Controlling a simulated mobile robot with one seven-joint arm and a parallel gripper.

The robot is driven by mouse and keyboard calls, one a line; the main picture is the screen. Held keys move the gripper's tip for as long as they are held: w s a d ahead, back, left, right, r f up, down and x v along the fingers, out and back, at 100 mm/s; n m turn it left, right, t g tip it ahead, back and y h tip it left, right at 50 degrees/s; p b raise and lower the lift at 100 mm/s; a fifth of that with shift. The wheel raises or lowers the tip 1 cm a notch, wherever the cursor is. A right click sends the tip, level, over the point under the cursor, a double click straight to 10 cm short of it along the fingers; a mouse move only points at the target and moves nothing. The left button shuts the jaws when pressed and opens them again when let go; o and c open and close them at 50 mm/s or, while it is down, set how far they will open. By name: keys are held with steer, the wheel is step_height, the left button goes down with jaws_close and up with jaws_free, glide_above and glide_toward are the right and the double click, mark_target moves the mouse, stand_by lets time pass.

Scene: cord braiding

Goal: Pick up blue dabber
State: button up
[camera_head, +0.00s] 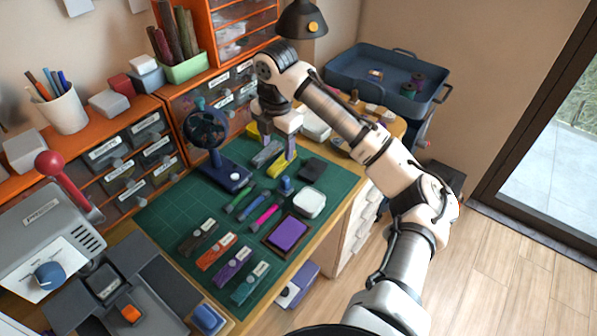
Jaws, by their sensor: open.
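A small blue piece, apparently the blue dabber (286,185), stands on the green cutting mat (170,214), left of a white rounded block. My gripper (271,152) is above the back part of the mat, behind the dabber and slightly to its left in the picture. Its jaws are apart, with yellow parts at or near both fingertips. A grey piece (267,154) shows between the fingers; I cannot tell whether it lies on the mat below them. My gripper does not touch the dabber.
A dark blue fan-like device (206,135) stands left of my gripper. Several pen-like tools and labelled pieces lie on the front mat, beside a purple ink pad (289,234). The white block (309,203) is close to the dabber. Orange drawers (190,92) line the back.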

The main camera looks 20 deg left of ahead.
mark_target(286, 177)
steer(key=shift+h, duration=0.3)
steer(key=f, duration=0.2)
steer(key=d+f, duration=0.1)
steer(key=f, duration=0.2)
steer(key=f+p, duration=0.1)
steer(key=f, duration=0.2)
steer(key=shift+d+f, duration=0.1)
steer(key=shift+d, duration=0.25)
steer(key=shift+w+f+p, duration=0.1)
steer(key=shift+f+p, duration=0.9)
steer(key=shift+f, duration=1.85)
steer(key=c, duration=1.1)
steer(key=shift+o, duration=0.2)
steer(key=shift+r, duration=0.1)
step_height(286, 177, up, 20)
steer(key=b, duration=0.2)
steer(key=shift+b, duration=0.35)
